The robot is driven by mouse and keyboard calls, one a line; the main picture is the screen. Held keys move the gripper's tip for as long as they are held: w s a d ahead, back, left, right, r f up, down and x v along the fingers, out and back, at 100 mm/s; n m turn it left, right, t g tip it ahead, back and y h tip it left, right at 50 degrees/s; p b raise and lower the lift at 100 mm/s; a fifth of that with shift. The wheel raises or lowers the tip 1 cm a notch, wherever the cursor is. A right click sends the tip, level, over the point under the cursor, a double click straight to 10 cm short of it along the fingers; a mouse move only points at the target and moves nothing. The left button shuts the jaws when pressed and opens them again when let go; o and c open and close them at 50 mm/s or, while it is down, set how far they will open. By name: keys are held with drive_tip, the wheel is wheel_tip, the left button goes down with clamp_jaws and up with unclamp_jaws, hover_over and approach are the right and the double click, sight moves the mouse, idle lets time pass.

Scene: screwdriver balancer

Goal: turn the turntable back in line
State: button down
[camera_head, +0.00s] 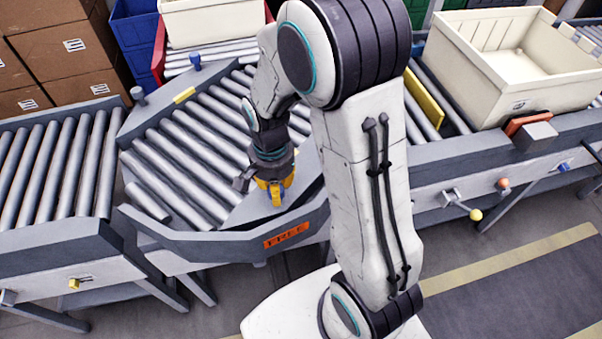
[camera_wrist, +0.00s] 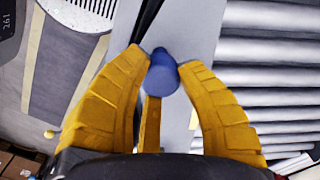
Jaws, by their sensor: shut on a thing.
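The turntable (camera_head: 195,150) is a grey-framed roller deck in the middle of the head view. Its rollers run diagonally, at an angle to those of the left conveyor (camera_head: 55,165). My gripper (camera_head: 276,194) is low over the turntable's front right edge plate. In the wrist view, the yellow fingertips of my gripper (camera_wrist: 161,72) are closed on a blue knob (camera_wrist: 162,78). The knob stands over a grey plate beside the rollers. In the head view my gripper hides this knob. An orange label reading FREE (camera_head: 286,235) is on the front frame below.
A cream tote (camera_head: 515,65) sits on the right conveyor, behind an orange stop (camera_head: 525,122). Another tote (camera_head: 212,22) stands at the back. A lever with a yellow ball (camera_head: 475,214) sticks out at the front right. Brown boxes (camera_head: 65,50) are stacked at the back left. The turntable's rollers are empty.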

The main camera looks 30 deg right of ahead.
drive_tip(key=a+m, duration=0.1)
drive_tip(key=a, duration=0.2)
drive_tip(key=a+m, duration=0.1)
drive_tip(key=a, duration=0.2)
drive_tip(key=a+m, duration=0.1)
drive_tip(key=a, duration=0.2)
drive_tip(key=shift+w, duration=0.25)
drive_tip(key=w+a+m, duration=0.1)
drive_tip(key=a, duration=0.1)
drive_tip(key=w+a+m, duration=0.1)
drive_tip(key=a, duration=0.2)
drive_tip(key=w+a+m+p, duration=0.1)
drive_tip(key=a, duration=0.2)
drive_tip(key=shift+w+a+m, duration=0.25)
drive_tip(key=shift+m, duration=0.15)
drive_tip(key=shift+w+a+m, duration=0.4)
drive_tip(key=shift+w+a, duration=0.15)
drive_tip(key=shift+a, duration=0.2)
drive_tip(key=c, duration=1)
unclamp_jaws()
drive_tip(key=shift+w+a, duration=0.1)
drive_tip(key=shift+a, duration=0.1)
drive_tip(key=shift+o, duration=1)
drive_tip(key=shift+r, duration=0.1)
